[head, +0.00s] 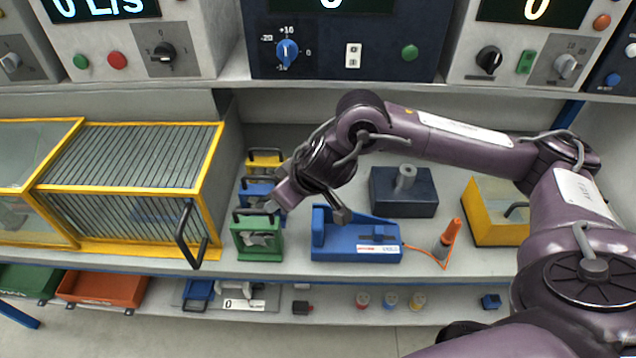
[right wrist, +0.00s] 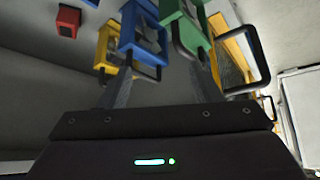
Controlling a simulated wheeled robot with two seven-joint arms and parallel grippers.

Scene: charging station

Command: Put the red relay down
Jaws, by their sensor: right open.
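A small red block-like thing (right wrist: 67,22), which looks like the red relay, stands at the upper left of the right wrist view, beyond the yellow relay. It is apart from my fingers. I cannot make it out in the head view. My right gripper (head: 306,210) is open over the bench, just right of the row of relays and above the left end of the blue fixture (head: 355,240). Its two fingers (right wrist: 162,85) also show in the right wrist view with nothing held between them. My left gripper is not in view.
Green (head: 257,240), blue (head: 254,190) and yellow (head: 262,162) handled relays stand in a row. A yellow-framed cage (head: 130,160) is at left. A dark block (head: 403,195), an orange cone (head: 449,240) and a yellow box (head: 490,220) stand at right. Instrument panels (head: 345,45) overhang.

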